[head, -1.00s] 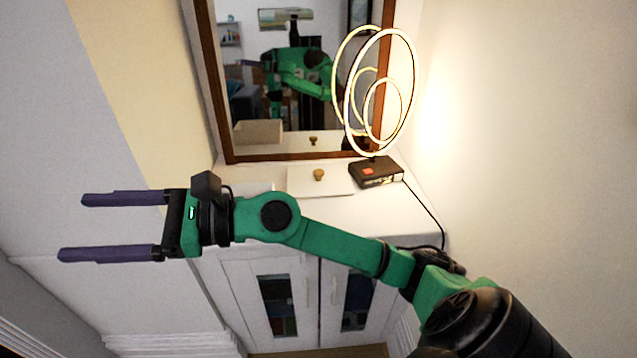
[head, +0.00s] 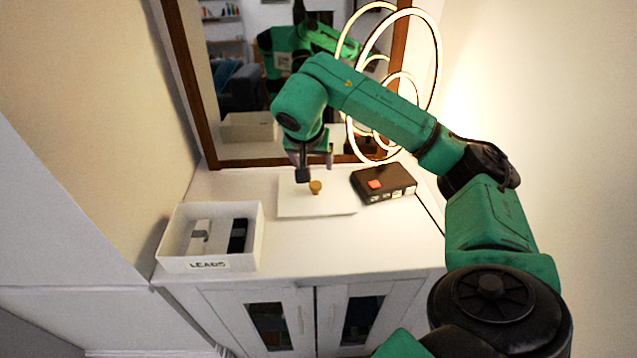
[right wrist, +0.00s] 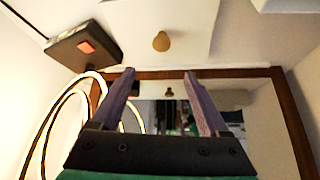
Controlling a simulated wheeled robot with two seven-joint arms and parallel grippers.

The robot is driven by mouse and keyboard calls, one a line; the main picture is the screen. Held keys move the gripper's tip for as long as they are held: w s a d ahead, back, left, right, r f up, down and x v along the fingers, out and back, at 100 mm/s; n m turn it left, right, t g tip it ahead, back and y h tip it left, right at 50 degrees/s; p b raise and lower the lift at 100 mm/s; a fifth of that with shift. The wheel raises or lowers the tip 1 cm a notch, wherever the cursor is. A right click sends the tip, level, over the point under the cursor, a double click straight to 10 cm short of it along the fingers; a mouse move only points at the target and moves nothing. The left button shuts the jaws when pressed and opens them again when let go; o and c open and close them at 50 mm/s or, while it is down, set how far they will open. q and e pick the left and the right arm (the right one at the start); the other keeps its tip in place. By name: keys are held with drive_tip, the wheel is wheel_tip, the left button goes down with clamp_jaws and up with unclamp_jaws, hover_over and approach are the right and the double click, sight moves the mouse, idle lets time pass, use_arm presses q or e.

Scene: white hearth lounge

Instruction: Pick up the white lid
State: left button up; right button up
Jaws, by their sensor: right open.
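The white lid (head: 335,207) is a flat panel with a round tan knob (head: 315,187). It lies on the white cabinet top in front of the mirror. It also shows at the top of the right wrist view (right wrist: 195,22), with its knob (right wrist: 161,41) beyond the fingertips. My right gripper (right wrist: 160,72) is open, its two purple fingers apart with nothing between them. My left gripper is not in view.
A white box labelled LEADS (head: 207,264) with dark items stands left of the lid. A black box with a red button (head: 398,184) sits just right of it. A glowing ring lamp (head: 437,60) and a brown-framed mirror (head: 193,90) are close behind.

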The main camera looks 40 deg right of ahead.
approach(315, 184)
drive_tip(key=f, duration=0.2)
drive_tip(key=x, duration=0.3)
drive_tip(key=p+x, duration=0.1)
drive_tip(key=x, duration=0.1)
drive_tip(key=p+x, duration=0.1)
drive_tip(key=x, duration=0.2)
drive_tip(key=shift+w+d, duration=0.3)
drive_tip(key=shift+d, duration=0.15)
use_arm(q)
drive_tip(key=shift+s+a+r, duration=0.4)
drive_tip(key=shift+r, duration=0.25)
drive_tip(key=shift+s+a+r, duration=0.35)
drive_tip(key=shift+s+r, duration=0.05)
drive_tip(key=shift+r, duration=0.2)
use_arm(e)
clamp_jaws()
